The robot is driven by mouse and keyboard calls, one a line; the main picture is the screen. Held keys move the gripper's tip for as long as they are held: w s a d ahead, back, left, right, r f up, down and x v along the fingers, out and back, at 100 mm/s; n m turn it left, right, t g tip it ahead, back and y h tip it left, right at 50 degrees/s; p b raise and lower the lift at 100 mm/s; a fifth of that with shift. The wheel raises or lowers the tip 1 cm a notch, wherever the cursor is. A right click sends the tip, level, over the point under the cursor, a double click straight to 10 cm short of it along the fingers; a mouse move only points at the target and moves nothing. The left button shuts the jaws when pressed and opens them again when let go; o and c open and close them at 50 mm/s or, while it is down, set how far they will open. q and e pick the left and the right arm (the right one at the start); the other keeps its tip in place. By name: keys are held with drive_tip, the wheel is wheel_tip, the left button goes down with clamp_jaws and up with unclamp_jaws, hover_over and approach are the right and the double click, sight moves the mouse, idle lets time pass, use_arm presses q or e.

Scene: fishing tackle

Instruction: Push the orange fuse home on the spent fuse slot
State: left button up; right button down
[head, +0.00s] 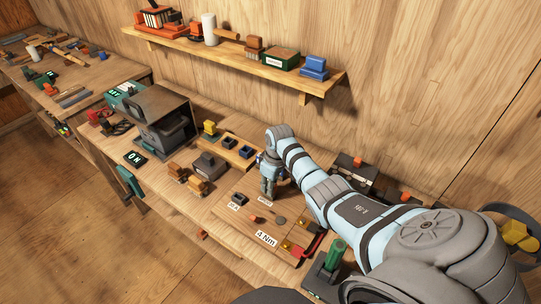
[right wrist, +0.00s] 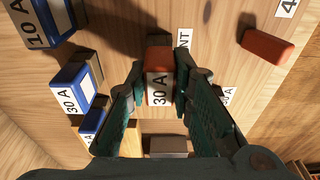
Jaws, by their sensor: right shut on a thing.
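An orange fuse (right wrist: 160,57) with a white "30 A" label is between the fingers of my right gripper (right wrist: 159,85) in the right wrist view. The gripper is shut on it. In the head view my right gripper (head: 268,190) points down over the wooden board, just behind the "SPENT" label (head: 265,199). The end of that label (right wrist: 185,40) shows beside the fuse in the wrist view. The slot itself is hidden beneath the fuse and fingers. I cannot tell how deep the fuse sits. My left gripper is not in view.
Blue fuses (right wrist: 72,86) stand close to the left of the gripper in the wrist view. An orange block (right wrist: 268,46) lies on the board to the right. A wooden block with dark sockets (head: 240,153) is behind. A green-handled tool (head: 337,252) stands at front right.

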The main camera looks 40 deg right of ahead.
drive_tip(key=shift+f, duration=0.25)
drive_tip(key=c, duration=1.3)
unclamp_jaws()
drive_tip(key=shift+c, duration=0.2)
wheel_tip(320, 180, up, 12)
drive_tip(key=s, duration=0.1)
drive_tip(key=shift+s+d, duration=0.2)
drive_tip(key=shift+d, duration=0.05)
drive_tip(key=shift+f, duration=0.1)
